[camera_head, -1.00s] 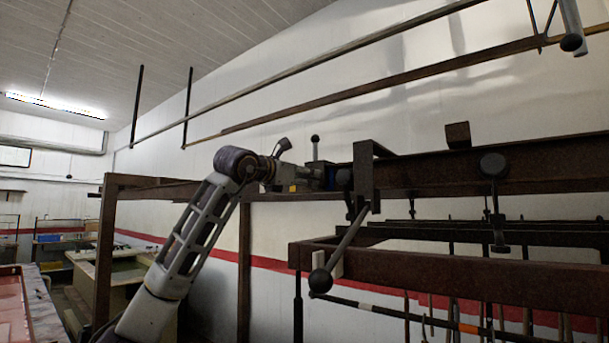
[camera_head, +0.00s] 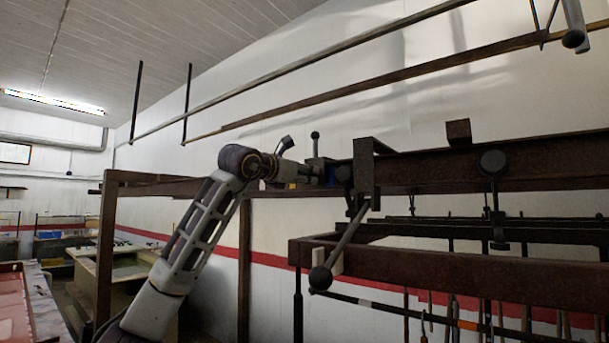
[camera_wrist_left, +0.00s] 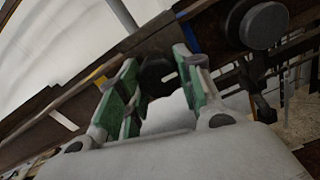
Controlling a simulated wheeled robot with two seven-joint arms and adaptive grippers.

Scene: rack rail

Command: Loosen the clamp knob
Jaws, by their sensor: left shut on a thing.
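My left gripper (camera_head: 328,172) is at the rail on the rack, at the end of my arm coming in from the left. In the left wrist view its two green-lined fingers (camera_wrist_left: 158,75) stand on either side of a dark, round clamp knob (camera_wrist_left: 154,78) and are shut on it. In the head view the knob (camera_head: 343,173) is small and partly hidden by the gripper, next to a bracket (camera_head: 365,175) on the rail. My right gripper is not in view.
A brown rail (camera_head: 430,174) runs right from the bracket and carries another round dark knob (camera_head: 493,163). A lever with a ball end (camera_head: 320,278) hangs below, by a lower brown beam (camera_head: 450,275). Long bars (camera_head: 330,95) run overhead along the white wall.

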